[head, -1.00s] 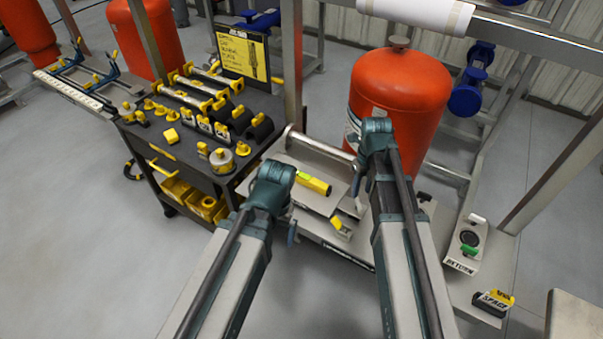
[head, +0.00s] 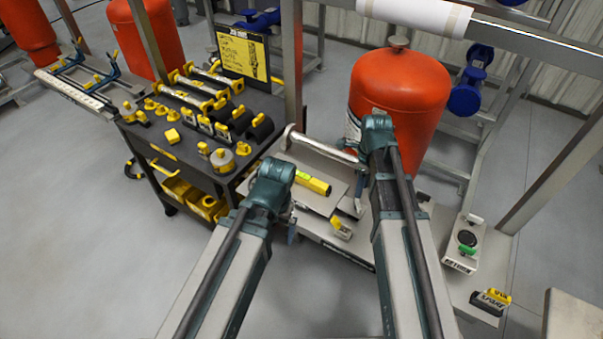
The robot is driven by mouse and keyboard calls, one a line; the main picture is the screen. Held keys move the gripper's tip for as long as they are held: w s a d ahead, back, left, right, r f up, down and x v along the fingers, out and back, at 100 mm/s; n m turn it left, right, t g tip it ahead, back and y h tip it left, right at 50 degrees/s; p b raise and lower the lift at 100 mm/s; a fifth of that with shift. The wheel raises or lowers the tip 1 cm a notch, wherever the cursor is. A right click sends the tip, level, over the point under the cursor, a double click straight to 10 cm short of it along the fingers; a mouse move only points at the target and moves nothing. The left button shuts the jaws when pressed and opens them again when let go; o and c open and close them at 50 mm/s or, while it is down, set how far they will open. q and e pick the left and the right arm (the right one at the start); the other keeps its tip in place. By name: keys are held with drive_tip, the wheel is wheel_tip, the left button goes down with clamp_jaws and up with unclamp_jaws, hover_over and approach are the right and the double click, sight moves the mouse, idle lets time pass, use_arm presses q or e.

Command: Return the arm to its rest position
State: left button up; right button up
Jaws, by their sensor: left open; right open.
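My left arm (head: 232,265) comes up from the bottom, left of the middle, and ends in a teal joint. My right arm (head: 400,240) stands to its right, with its teal joint in front of the orange tank. Only a small blue part of my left gripper (head: 292,232) shows beside its arm, over the bench. A similar part of my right gripper (head: 358,185) shows left of its arm. Most of both grippers is hidden behind the arms. I see nothing held in either one.
A bench (head: 345,245) with a yellow level (head: 313,183) lies just beyond the arms. The orange tank (head: 400,90) stands behind. A dark tool cart (head: 185,150) with yellow-ended parts is at left. A small stand (head: 465,245) is at right. Grey floor is clear at lower left.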

idle(0.4)
drive_tip(key=s+a+n, duration=0.6)
drive_tip(key=s+n, duration=0.1)
drive_tip(key=n, duration=0.7)
drive_tip(key=s+a+n+h, duration=0.1)
drive_tip(key=s+a+n, duration=0.6)
drive_tip(key=n, duration=0.7)
drive_tip(key=shift+s+a+n, duration=0.25)
drive_tip(key=shift+n, duration=0.05)
